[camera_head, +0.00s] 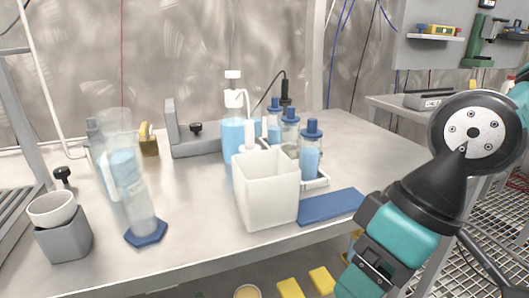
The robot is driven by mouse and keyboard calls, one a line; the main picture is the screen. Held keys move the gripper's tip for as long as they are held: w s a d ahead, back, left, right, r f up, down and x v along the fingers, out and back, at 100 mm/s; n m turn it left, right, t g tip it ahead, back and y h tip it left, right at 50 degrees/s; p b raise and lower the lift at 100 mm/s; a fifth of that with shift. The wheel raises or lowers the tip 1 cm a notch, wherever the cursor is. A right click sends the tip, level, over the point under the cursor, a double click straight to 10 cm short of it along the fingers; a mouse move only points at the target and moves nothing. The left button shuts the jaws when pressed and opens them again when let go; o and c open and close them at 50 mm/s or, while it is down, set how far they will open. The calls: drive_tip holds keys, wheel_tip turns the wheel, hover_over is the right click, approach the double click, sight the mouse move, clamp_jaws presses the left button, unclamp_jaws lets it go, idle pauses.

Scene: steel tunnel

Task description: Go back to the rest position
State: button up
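My arm (400,240), in teal and black, fills the right side of the head view, in front of and to the right of the table (200,250). A round metal flange shows on the black joint at its upper part. I cannot make out any gripper fingers, and nothing held can be seen. The arm stands apart from the items on the table in the picture.
A white square container (268,200) stands near the table's front edge, beside a blue mat (330,206). Behind are blue-capped bottles (311,155). A clear cylinder (140,205) on a blue base and a grey holder with a white bowl (52,208) stand left.

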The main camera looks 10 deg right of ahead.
wheel_tip(320, 180, up, 24)
drive_tip(key=p, duration=2.2)
drive_tip(key=shift+r, duration=0.15)
